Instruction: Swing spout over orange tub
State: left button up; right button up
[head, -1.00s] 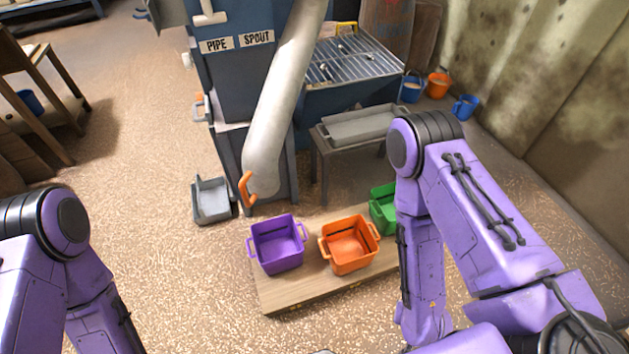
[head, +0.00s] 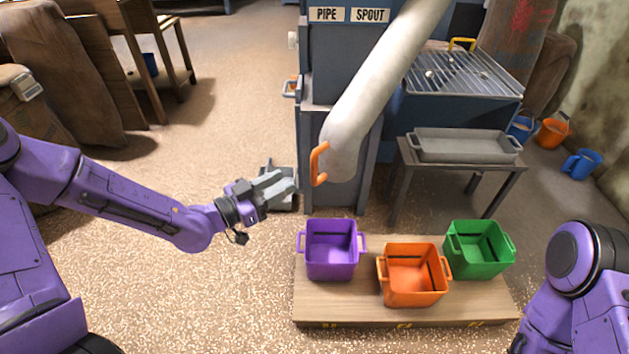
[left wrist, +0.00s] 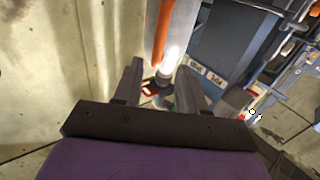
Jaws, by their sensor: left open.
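The pale spout pipe (head: 372,93) slants down from the blue machine, and its lower end hangs behind and above the gap between the purple tub (head: 331,262) and the orange tub (head: 413,289). An orange handle (head: 319,164) sits at its lower left; an orange bar, likely this handle, shows in the left wrist view (left wrist: 163,32). My left gripper (head: 283,184) is open and empty, just left of the handle and apart from it. Its two fingers (left wrist: 158,85) show in the left wrist view. The orange tub stands between the purple and green tubs. My right gripper is out of view.
The green tub (head: 479,262) stands right on the wooden board (head: 350,311). A grey tray (head: 465,146) lies on a small table at the right. Open floor lies at the left.

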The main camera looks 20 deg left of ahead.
aim_at(314, 179)
pick_arm(q)
jog(key=b+x, duration=0.1)
jog(key=x, duration=0.9)
jog(key=shift+d, duration=0.15)
grip_shut()
